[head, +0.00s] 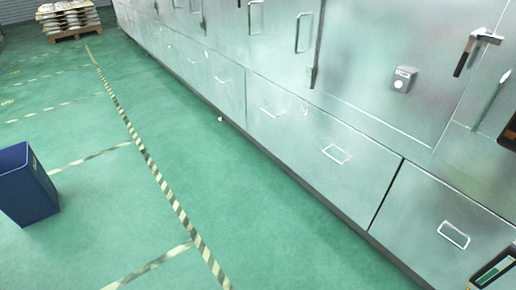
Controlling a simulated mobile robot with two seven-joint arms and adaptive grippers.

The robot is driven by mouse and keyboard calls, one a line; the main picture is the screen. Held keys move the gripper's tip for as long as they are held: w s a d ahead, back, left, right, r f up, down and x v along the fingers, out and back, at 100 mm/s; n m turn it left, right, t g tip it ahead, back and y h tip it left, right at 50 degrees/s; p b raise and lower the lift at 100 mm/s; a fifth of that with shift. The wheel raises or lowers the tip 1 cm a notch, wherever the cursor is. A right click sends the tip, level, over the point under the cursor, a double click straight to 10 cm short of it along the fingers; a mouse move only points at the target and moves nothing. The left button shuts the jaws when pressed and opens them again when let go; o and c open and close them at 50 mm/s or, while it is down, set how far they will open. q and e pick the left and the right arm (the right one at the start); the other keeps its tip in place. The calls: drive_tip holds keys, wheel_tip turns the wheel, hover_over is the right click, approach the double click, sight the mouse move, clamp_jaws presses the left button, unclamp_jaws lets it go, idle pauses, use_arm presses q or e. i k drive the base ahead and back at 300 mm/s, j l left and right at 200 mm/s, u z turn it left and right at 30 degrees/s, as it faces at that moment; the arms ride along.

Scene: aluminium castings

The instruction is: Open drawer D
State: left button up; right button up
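A row of steel cabinets runs along the right side of the head view. Its lower row has wide drawer fronts with pale rectangular handles. One drawer front (415,225) at the lower right has a handle (454,234). I cannot read any letter, so I cannot tell which one is drawer D.
The green floor before the cabinets is clear, with striped tape lines (150,160). A blue bin (27,185) stands at the left. A loaded pallet (70,20) is at the far left. A lever handle (476,50) sticks out from an upper door.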

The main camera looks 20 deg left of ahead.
sight(356, 172)
drive_tip(key=i, duration=0.5)
drive_tip(key=i+l, duration=0.15)
drive_tip(key=i, duration=0.35)
